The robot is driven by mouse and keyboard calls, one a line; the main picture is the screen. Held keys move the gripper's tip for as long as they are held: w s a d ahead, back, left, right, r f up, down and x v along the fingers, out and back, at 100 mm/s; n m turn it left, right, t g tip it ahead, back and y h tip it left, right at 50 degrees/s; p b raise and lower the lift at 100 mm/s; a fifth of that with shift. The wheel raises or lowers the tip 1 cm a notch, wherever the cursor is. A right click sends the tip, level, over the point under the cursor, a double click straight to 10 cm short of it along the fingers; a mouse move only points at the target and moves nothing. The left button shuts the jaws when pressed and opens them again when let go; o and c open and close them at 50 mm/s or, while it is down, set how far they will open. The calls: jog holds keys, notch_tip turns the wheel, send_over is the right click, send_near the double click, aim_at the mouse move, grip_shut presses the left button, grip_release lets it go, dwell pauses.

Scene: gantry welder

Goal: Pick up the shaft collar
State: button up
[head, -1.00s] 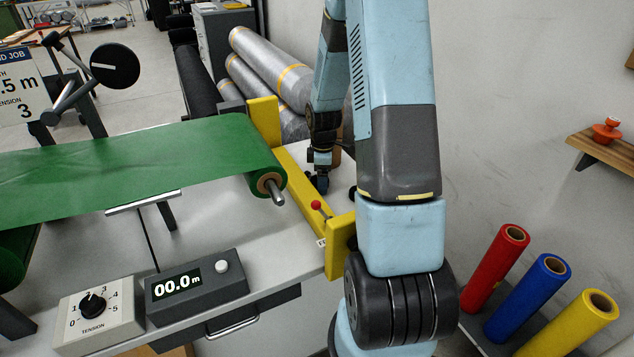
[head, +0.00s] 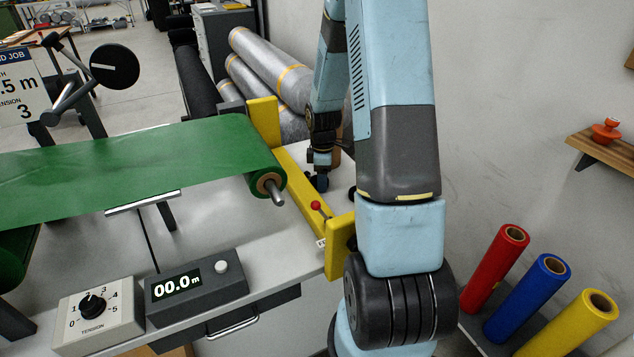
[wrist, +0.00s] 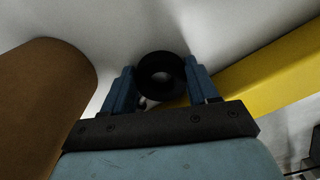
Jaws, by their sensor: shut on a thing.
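The shaft collar (wrist: 161,72) is a black ring with a round hole, seen in the wrist view between the two blue fingers. My gripper (wrist: 161,85) is shut on it, one finger against each side. In the head view my gripper (head: 321,182) is small and low over the white surface behind the yellow frame, partly hidden by my arm. The collar cannot be made out clearly there. I cannot tell whether it touches the surface.
The yellow frame (head: 300,187) with a red-knobbed lever (head: 316,205) stands close beside my gripper. A brown cylinder (wrist: 45,85) is close on the left in the wrist view. The green roll (head: 262,165) lies left of the frame. Red, blue and yellow rolls (head: 548,270) stand at right.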

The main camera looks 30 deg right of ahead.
jog(key=shift+r, duration=0.3)
jog(key=r, duration=0.3)
jog(key=shift+s+a+r, duration=0.1)
jog(key=shift+s+r, duration=0.1)
jog(key=shift+s, duration=0.1)
jog(key=s+a+r, duration=0.4)
jog(key=s+r, duration=0.5)
jog(key=s, duration=0.3)
jog(key=shift+s, duration=0.4)
